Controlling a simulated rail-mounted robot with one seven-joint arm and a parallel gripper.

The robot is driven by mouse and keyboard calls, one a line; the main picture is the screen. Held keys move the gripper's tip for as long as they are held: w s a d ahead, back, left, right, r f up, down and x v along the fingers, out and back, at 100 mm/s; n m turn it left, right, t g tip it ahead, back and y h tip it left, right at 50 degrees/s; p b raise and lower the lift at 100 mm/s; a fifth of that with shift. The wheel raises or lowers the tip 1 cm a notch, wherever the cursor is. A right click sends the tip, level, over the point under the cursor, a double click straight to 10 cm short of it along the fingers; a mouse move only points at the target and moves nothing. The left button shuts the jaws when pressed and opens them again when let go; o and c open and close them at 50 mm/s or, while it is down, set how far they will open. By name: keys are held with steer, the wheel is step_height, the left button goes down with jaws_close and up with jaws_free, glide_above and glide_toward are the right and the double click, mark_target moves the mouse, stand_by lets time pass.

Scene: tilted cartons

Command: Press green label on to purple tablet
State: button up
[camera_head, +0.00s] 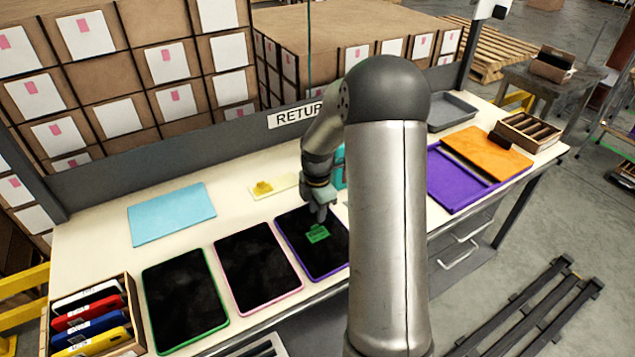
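The purple tablet (294,236), black-screened with a purple rim, lies on the white table as the rightmost of three tablets in a row. The green label (318,233) is at the upper right part of its screen, directly below my gripper (321,215). I cannot tell whether the label touches the screen or is held just above it. My gripper points down over the tablet. Its fingertips are small and partly merge with the dark screen, so their opening is unclear. My arm hides the table to the right of the tablet.
Pink-rimmed (258,268) and green-rimmed (184,300) tablets lie to the left. A light-blue panel (171,214) and a white strip with a yellow piece (272,187) lie behind. A wooden box of coloured cases (96,318) stands front left. A purple tray (457,184) and orange board (487,153) lie right.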

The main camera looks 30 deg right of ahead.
step_height(320, 180, up, 12)
step_height(320, 180, up, 6)
steer(key=p, duration=0.4)
glide_above(317, 225)
steer(key=shift+d+r, duration=0.1)
steer(key=shift+r, duration=0.05)
stand_by(0.6)
steer(key=s+a+m, duration=0.7)
steer(key=s+m, duration=0.2)
steer(key=s, duration=0.3)
steer(key=s+a+m+t, duration=0.1)
steer(key=s+a+m, duration=0.7)
steer(key=s, duration=0.5)
steer(key=shift+f+m, duration=0.25)
steer(key=shift+m, duration=0.55)
steer(key=shift+c, duration=0.4)
